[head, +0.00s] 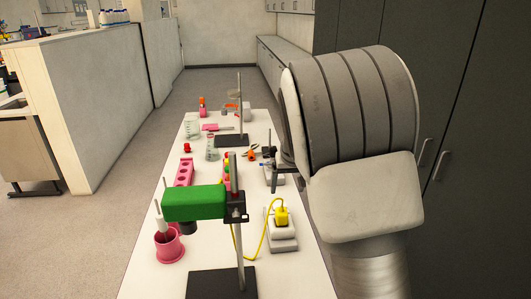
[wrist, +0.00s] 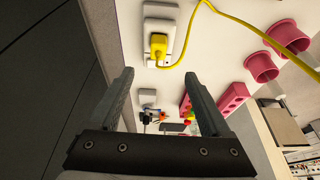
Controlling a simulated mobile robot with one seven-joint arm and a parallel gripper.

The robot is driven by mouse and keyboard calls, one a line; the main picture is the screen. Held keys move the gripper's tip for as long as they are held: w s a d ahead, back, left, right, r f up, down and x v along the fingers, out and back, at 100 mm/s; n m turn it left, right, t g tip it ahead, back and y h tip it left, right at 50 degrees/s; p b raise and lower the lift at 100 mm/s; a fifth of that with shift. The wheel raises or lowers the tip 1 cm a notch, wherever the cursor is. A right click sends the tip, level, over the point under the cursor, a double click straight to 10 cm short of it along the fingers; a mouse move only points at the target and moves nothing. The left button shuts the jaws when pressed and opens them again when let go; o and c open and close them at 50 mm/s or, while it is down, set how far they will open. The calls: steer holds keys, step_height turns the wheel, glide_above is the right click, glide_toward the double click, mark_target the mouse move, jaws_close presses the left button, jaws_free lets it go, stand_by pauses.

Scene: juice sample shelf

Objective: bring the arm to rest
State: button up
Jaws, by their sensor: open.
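My gripper (wrist: 159,79) is open in the wrist view, with its two dark fingers spread apart and nothing between them. Beyond the fingers the white bench top (wrist: 212,45) shows, with a white socket block and yellow plug to the upper middle. In the head view my arm fills the right side, over the right edge of the long white bench (head: 147,283). Most of my gripper is hidden behind the arm there.
A green clamp (head: 195,203) on a stand, a pink pot (head: 169,246), a pink rack (head: 184,172), a yellow plug (head: 281,216) with its cable, and glass flasks (head: 192,128) stand on the bench. Dark cabinets (head: 462,150) are close on the right. Open floor (head: 105,205) lies left.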

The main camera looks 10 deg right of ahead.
steer(key=s+r, duration=0.3)
steer(key=s, duration=0.7)
steer(key=s+r+t, duration=0.1)
steer(key=s+r, duration=0.2)
steer(key=s, duration=0.8)
steer(key=s+r, duration=0.3)
steer(key=s, duration=0.8)
steer(key=shift+s+r+t, duration=0.15)
steer(key=shift+r+t, duration=0.15)
